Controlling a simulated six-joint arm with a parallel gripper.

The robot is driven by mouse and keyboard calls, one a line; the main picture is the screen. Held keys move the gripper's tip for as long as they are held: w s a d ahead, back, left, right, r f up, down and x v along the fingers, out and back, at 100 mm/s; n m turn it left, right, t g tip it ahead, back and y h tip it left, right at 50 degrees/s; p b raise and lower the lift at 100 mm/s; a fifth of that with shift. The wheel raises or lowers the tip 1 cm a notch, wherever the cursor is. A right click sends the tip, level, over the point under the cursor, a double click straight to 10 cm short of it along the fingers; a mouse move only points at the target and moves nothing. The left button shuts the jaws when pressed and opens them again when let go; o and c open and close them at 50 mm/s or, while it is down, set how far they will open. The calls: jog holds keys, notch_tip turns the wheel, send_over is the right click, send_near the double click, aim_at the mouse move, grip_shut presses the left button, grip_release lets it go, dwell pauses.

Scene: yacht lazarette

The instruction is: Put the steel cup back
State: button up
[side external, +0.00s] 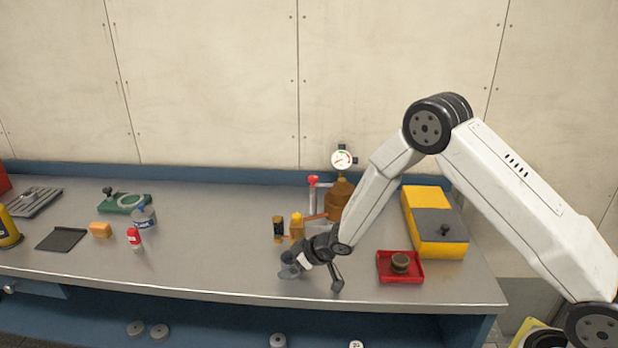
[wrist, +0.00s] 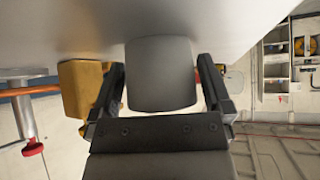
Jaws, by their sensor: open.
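A smooth grey rounded thing that looks like the steel cup (wrist: 160,75) is between my two fingers in the wrist view. A gap shows on each side of it, so the fingers appear not to press on it. My gripper (side external: 314,279) is open and low over the front of the bench, fingers spread. In the side view the cup is hard to make out among the grey gripper parts. I cannot tell whether it stands on the bench.
A red tray (side external: 384,279) with a small round dark piece is right of my gripper, before a yellow and grey box (side external: 436,222). A yellow bottle (side external: 297,228), a dark jar (side external: 278,229) and a brass gauge vessel (side external: 341,197) stand behind.

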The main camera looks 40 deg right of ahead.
aim_at(284, 255)
dwell(0.5)
jog(key=c, duration=1.2)
jog(key=shift+r, duration=0.1)
jog(key=shift+r, duration=0.75)
notch_tip(284, 255, up, 2)
jog(key=shift+w+r, duration=0.1)
jog(key=s+d, duration=0.2)
jog(key=s, duration=0.3)
jog(key=s+d, duration=0.2)
jog(key=s, duration=0.4)
jog(key=s+d, duration=0.3)
jog(key=s, duration=0.2)
jog(key=shift+s+f, duration=0.25)
jog(key=shift+s, duration=0.1)
